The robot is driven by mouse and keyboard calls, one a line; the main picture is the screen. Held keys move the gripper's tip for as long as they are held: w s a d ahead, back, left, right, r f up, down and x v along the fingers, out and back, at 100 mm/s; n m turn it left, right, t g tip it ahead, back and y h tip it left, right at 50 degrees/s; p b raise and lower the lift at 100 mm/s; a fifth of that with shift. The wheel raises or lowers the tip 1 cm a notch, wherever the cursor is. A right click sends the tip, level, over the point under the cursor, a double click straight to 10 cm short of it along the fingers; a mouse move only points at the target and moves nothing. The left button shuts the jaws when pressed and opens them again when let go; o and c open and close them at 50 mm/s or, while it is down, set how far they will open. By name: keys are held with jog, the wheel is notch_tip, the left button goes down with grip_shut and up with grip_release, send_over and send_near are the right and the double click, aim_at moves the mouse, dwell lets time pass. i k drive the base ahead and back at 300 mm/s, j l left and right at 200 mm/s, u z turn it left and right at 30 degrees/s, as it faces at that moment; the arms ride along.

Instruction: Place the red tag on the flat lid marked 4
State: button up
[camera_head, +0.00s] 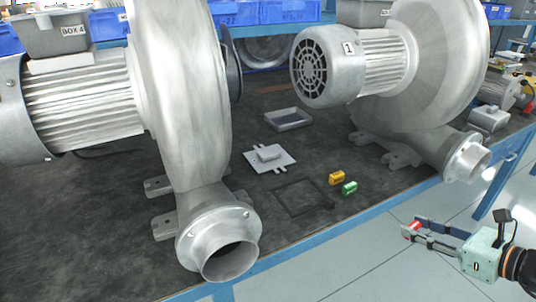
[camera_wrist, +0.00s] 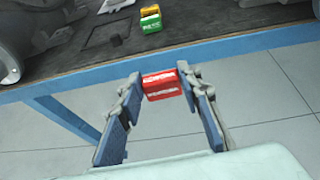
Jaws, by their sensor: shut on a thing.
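My gripper (camera_head: 412,232) is at the lower right in the head view, beyond the bench's front edge and over the floor. It is shut on the red tag (camera_head: 411,227). In the wrist view the red tag (camera_wrist: 161,85) sits between the two fingertips, with pale lettering too small to read. A grey box (camera_head: 48,36) labelled "BOX 4" sits on top of the left blower's motor at the upper left, far from my gripper. I cannot clearly make out a flat top on it.
Two large blowers, left (camera_head: 180,90) and right (camera_head: 435,60), stand on the dark bench (camera_head: 330,222). The right motor is marked 1. A yellow tag (camera_head: 336,178) and a green tag (camera_head: 349,188) lie between them, near a grey tray (camera_head: 288,125) and a pale plate (camera_head: 252,159).

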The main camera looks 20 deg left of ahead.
aim_at(269, 152)
jog(key=l+u, duration=0.15)
jog(key=u, duration=0.3)
jog(key=l+u, duration=0.1)
jog(key=u, duration=0.3)
